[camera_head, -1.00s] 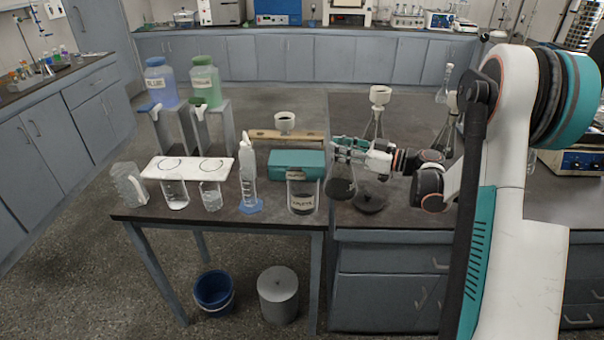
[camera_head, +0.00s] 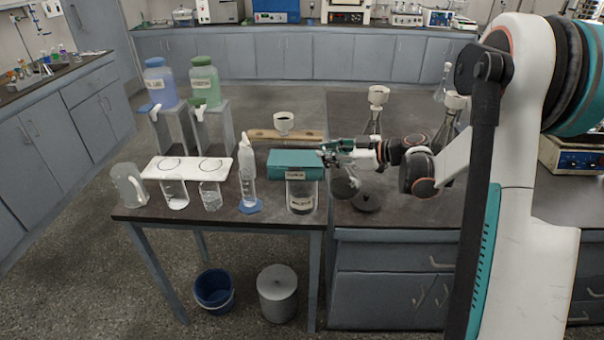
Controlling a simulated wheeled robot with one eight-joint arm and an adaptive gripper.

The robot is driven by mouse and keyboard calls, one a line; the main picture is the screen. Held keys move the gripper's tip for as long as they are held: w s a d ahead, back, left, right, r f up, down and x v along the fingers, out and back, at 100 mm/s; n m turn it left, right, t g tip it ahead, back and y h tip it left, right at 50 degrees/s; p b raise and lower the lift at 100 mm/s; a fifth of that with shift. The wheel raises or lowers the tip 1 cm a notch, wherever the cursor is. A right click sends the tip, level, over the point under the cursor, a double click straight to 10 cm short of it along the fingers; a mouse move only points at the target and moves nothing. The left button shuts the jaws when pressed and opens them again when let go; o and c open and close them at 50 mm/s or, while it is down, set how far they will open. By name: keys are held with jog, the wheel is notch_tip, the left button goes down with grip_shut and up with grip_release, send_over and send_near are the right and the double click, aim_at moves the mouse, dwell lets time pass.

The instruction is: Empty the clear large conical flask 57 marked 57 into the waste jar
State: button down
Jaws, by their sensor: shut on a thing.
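My gripper (camera_head: 328,151) is shut on the neck of the conical flask, above the right edge of the front table. The flask's body (camera_head: 345,184) hangs below the fingers, looks grey, and seems tilted with its neck toward the left. Its mouth is mostly hidden by the fingers and its number cannot be read. The waste jar (camera_head: 301,197), a clear labelled jar with a dark lower part, stands on the table just left of and below the flask. I cannot tell whether anything is flowing out.
A teal box (camera_head: 295,163) is right behind the jar. A dark round base (camera_head: 366,201) and funnel-topped flasks (camera_head: 376,118) are on the right-hand bench.

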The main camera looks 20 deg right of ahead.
jog(key=shift+a+n+h+p, duration=0.3)
jog(key=shift+a+h+p, duration=0.35)
jog(key=shift+h+p, duration=0.05)
jog(key=n+h+p, duration=0.1)
jog(key=p, duration=0.1)
jog(key=a+r+g+h+p, duration=0.1)
jog(key=h+p, duration=0.1)
jog(key=p, duration=0.1)
jog(key=shift+a+n, duration=0.2)
jog(key=shift+n, duration=0.2)
jog(key=shift+g+h+p, duration=0.3)
jog(key=shift+h+p, duration=0.1)
jog(key=shift+p, duration=0.15)
jog(key=shift+f+n+h+p, duration=0.4)
jog(key=shift+f+n+h, duration=0.1)
jog(key=shift+f+h, duration=0.15)
